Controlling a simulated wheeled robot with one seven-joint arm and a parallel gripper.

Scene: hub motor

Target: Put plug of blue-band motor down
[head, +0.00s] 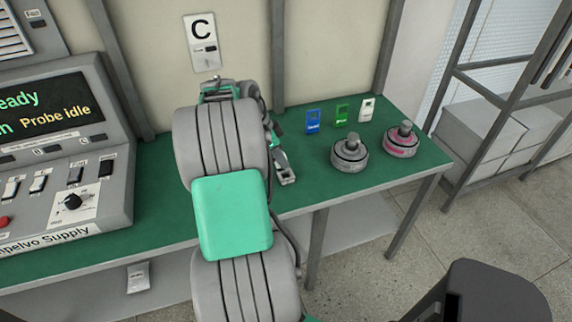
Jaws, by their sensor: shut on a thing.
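My arm stands up through the middle of the head view and hides most of my gripper. A grey end piece of my gripper (284,168) shows just right of the arm, low over the green bench top. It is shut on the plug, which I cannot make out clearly. No motor with a clearly blue band shows. A grey motor (349,153) with a dark band stands on the bench right of my gripper. A motor with a pink band (402,141) stands farther right. The bench behind my arm is hidden.
Blue (313,121), green (342,114) and white (366,109) tags stand along the back of the green bench (310,195). A supply console (65,150) fills the left end. A sign marked C (201,42) hangs on the wall. A shelf rack (505,95) stands at right.

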